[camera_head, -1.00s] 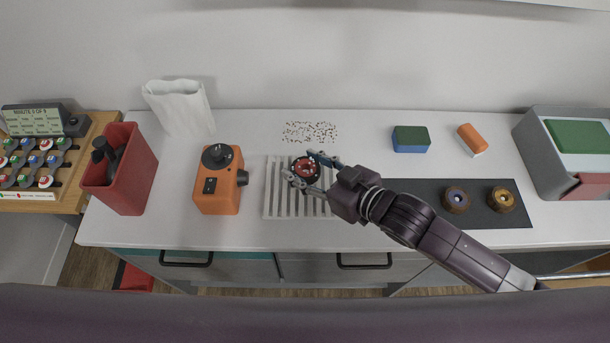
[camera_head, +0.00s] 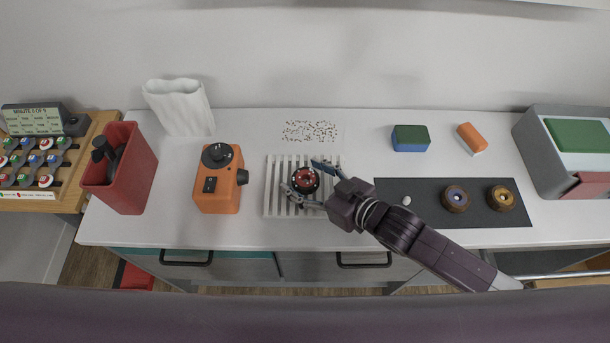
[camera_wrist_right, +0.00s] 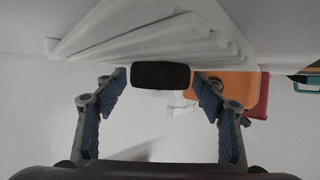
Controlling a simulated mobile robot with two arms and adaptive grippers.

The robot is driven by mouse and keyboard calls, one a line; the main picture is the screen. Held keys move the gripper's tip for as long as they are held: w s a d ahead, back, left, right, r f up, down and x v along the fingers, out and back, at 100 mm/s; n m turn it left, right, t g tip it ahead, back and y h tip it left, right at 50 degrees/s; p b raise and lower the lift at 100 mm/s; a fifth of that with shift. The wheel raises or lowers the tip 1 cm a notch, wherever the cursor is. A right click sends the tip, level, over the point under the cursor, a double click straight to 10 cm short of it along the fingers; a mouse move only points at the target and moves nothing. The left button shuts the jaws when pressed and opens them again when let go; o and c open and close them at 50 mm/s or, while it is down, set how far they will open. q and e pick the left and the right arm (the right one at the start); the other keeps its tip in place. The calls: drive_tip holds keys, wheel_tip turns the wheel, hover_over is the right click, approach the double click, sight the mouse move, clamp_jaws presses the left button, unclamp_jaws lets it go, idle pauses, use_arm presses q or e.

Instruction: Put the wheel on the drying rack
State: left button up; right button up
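In the right wrist view the wheel (camera_wrist_right: 160,75) shows as a dark block between the blue-padded fingers, with a gap on each side. The rack's slats (camera_wrist_right: 100,38) fill the top of that view. My left gripper is not in view.
An orange device (camera_head: 217,196) stands left of the rack, and a red bin (camera_head: 135,185) with dark tools beyond it. Right of the rack, a dark mat (camera_head: 480,217) holds two more wheels (camera_head: 456,198) and a small white item (camera_head: 406,201). The counter behind the rack holds scattered specks (camera_head: 310,131).

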drive_tip(key=shift+r, duration=0.3)
drive_tip(key=shift+s+d, duration=0.25)
drive_tip(key=shift+d, duration=0.05)
drive_tip(key=b+v, duration=0.1)
drive_tip(key=v, duration=0.8)
drive_tip(key=shift+s+d, duration=0.15)
drive_tip(key=shift+b+v, duration=0.3)
drive_tip(key=shift+v, duration=0.6)
drive_tip(key=shift+r, duration=0.1)
idle(0.8)
